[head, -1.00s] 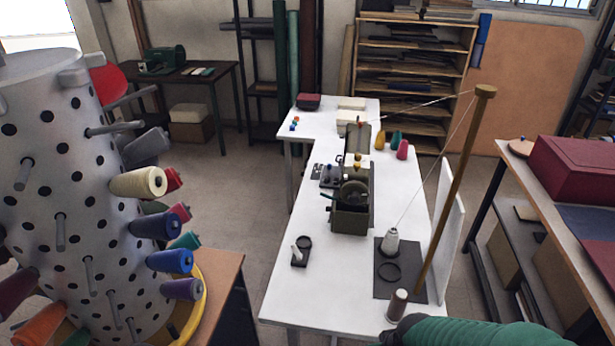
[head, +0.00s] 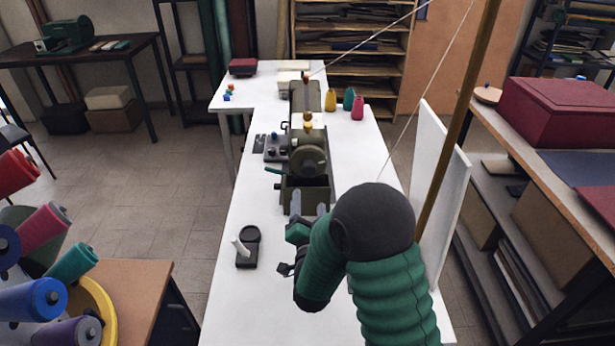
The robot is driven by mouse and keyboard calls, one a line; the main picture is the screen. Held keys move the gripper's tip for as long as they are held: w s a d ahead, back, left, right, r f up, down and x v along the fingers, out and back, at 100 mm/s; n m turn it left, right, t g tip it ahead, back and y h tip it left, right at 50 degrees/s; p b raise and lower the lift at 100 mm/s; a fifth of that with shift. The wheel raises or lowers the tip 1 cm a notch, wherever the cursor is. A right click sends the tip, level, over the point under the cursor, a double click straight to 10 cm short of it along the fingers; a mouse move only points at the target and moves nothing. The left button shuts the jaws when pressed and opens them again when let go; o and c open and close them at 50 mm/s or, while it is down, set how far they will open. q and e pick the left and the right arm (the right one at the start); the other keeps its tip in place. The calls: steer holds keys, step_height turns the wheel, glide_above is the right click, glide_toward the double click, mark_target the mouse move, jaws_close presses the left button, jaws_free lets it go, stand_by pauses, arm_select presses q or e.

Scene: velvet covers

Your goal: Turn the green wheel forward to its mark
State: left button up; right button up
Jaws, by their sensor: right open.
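The sewing machine (head: 305,100) stands on the white table, and its round olive-green wheel (head: 309,160) faces me at the near end. I cannot make out a mark on the wheel. My right arm reaches in from the bottom right. Its gripper (head: 309,206) is open and empty, fingers pointing away from me, in front of the machine's near end and below the wheel in the picture. It looks apart from the wheel, but the depth between them is hard to judge. My left gripper is out of view.
A dark stand with a white peg (head: 246,248) is on the white table (head: 228,290) left of my arm. A brown pole (head: 455,130) with thread and a white panel (head: 440,180) rise on the right. Spools (head: 40,298) are at lower left.

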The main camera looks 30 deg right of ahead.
mark_target(309, 173)
steer(key=x, duration=1.2)
steer(key=shift+w+d+f, duration=0.15)
steer(key=shift+w+d, duration=0.1)
steer(key=shift+w, duration=0.05)
steer(key=shift+w+d, duration=0.25)
steer(key=shift+w, duration=0.35)
steer(key=shift+c, duration=0.2)
steer(key=shift+d, duration=0.1)
steer(key=shift+c, duration=1.3)
steer(key=c, duration=1.1)
steer(key=shift+o, duration=0.2)
steer(key=shift+f, duration=0.1)
